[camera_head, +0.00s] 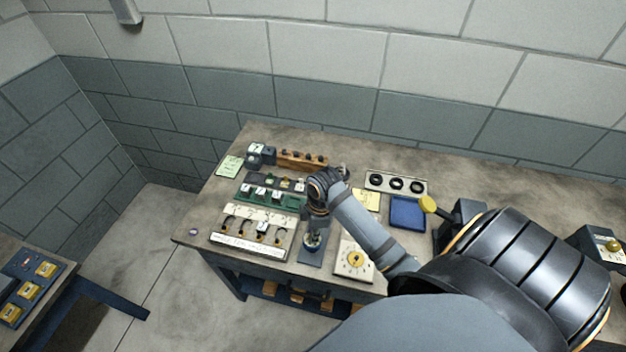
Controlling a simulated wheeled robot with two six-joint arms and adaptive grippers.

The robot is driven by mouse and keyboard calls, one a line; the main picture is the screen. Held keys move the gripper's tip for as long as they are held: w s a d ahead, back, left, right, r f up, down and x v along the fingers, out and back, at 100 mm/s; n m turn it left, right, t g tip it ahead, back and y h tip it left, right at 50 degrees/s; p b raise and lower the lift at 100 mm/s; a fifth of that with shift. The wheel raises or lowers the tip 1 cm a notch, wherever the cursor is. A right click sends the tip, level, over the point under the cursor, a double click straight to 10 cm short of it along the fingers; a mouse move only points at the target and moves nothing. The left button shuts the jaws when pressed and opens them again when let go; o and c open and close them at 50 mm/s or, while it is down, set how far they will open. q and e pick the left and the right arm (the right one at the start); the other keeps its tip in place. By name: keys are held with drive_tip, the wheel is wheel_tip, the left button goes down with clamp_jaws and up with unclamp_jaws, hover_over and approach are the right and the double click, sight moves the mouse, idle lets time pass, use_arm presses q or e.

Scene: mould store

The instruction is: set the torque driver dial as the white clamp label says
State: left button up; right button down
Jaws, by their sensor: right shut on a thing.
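My right gripper (314,231) points down over a dark blue-grey plate (311,258) near the table's front edge. It is shut on a small round part on that plate, which appears to be the torque driver dial (312,244). The gripper hides much of it, and its setting cannot be read. Left of it, a pale board (276,220) holds several small clamp-like pieces, with a white lettered strip (246,247) along its front. The lettering is too small to read, and I cannot tell which label is the white clamp label. My left gripper is out of view.
Behind are a green rack (270,199), a wooden block (300,160), a plate with three black rings (397,184) and a blue tray (408,212). My right arm crosses the table's right part.

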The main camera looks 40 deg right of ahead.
drive_tip(key=shift+n, duration=0.6)
drive_tip(key=n, duration=0.3)
drive_tip(key=shift+g, duration=0.3)
drive_tip(key=shift+n, duration=0.5)
drive_tip(key=n, duration=0.4)
drive_tip(key=shift+g, duration=0.3)
